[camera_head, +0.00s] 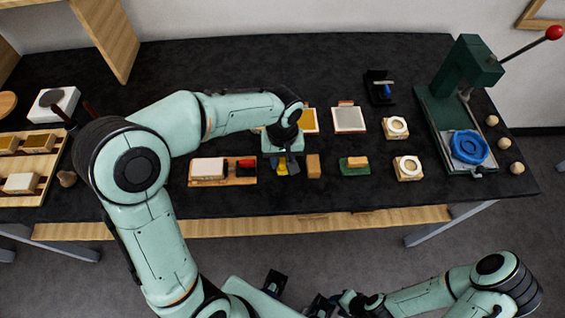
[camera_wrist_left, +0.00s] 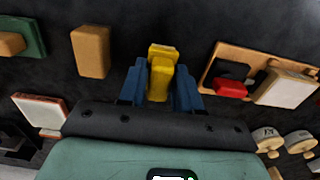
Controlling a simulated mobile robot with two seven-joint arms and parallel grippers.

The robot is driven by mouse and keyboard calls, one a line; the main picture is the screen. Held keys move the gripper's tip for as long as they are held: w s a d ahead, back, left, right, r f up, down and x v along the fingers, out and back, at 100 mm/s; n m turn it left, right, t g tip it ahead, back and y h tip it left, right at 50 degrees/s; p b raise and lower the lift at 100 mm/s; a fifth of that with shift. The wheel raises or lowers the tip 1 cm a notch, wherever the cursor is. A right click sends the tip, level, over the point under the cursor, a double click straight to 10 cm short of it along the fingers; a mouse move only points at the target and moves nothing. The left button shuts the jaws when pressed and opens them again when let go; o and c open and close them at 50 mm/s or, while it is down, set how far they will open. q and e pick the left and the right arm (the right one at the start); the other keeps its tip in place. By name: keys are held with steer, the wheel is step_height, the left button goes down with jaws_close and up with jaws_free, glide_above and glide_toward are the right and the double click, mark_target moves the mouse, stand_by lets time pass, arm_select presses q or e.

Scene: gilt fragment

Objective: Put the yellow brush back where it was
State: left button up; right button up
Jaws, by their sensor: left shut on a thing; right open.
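My left gripper (camera_head: 284,163) is shut on the yellow brush (camera_wrist_left: 160,80), over the front part of the black table. In the left wrist view the brush stands between the two blue fingers (camera_wrist_left: 160,92), with a wider yellow end beyond them. In the head view only a small yellow patch of the brush (camera_head: 281,170) shows below the gripper; the wrist hides the rest. I cannot tell whether the brush touches the table. My right gripper (camera_head: 297,294) is open and empty at the bottom of the head view, in front of the table.
A tan block (camera_head: 313,166) stands just right of the left gripper. A wooden tray (camera_head: 233,182) with a white-topped block and a red item lies to its left. A green pad with a tan block (camera_head: 355,166), stamped round pieces and a green press (camera_head: 462,80) stand farther right.

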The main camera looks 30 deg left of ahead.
mark_target(282, 159)
arm_select(q)
steer(key=shift+f, duration=1.1)
steer(key=shift+f, duration=0.1)
steer(key=o, duration=1)
step_height(282, 159, up, 12)
steer(key=shift+r+p, duration=0.15)
steer(key=shift+p, duration=0.55)
